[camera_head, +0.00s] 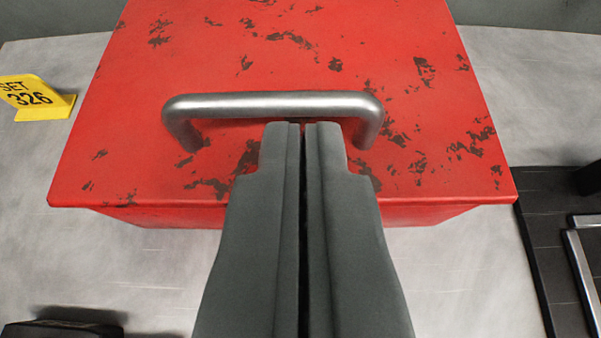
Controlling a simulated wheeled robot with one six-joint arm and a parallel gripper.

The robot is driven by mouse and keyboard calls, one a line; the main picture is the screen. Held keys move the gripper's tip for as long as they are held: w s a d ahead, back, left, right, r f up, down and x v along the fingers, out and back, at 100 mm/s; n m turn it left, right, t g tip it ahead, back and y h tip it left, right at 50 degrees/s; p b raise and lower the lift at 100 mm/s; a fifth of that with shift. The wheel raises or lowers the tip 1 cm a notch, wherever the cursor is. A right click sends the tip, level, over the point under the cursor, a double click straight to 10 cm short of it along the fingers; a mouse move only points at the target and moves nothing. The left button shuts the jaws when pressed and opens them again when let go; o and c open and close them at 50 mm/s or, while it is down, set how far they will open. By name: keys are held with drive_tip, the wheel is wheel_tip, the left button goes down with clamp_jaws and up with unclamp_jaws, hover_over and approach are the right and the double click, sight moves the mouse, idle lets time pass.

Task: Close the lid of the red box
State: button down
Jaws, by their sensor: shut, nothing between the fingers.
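The red box (270,216) stands on a grey metal surface, with its worn, chipped red lid (300,60) facing me. The lid lies over the box, and its front edge overhangs the front wall. I cannot tell whether a small gap is left under it. A silver bar handle (220,106) runs across the lid near its front. My gripper (305,125) is shut and empty. Its fingertips are over the lid by the right half of the handle; I cannot tell whether they touch it. The fingers hide part of the lid's front edge and the box front.
A yellow sign (38,98) reading "SET 326" stands left of the box. A dark object (62,329) lies at the lower left. A black tray-like item with metal bars (582,270) is at the right. The metal surface (150,270) before the box is mostly clear.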

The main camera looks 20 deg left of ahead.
drive_tip(key=s+d+f, duration=0.2)
drive_tip(key=s+f, duration=0.2)
drive_tip(key=s, duration=0.3)
drive_tip(key=s+d+r+m+t+h, duration=0.1)
drive_tip(key=s+d+r+t+h, duration=0.1)
drive_tip(key=s+r, duration=0.4)
drive_tip(key=s+d+r+m+t+h, duration=0.1)
drive_tip(key=s+d+r+m+t, duration=0.1)
drive_tip(key=s+r, duration=0.4)
drive_tip(key=shift+s+d+r+t+h, duration=0.4)
drive_tip(key=shift+d+t, duration=0.25)
drive_tip(key=shift+t, duration=0.15)
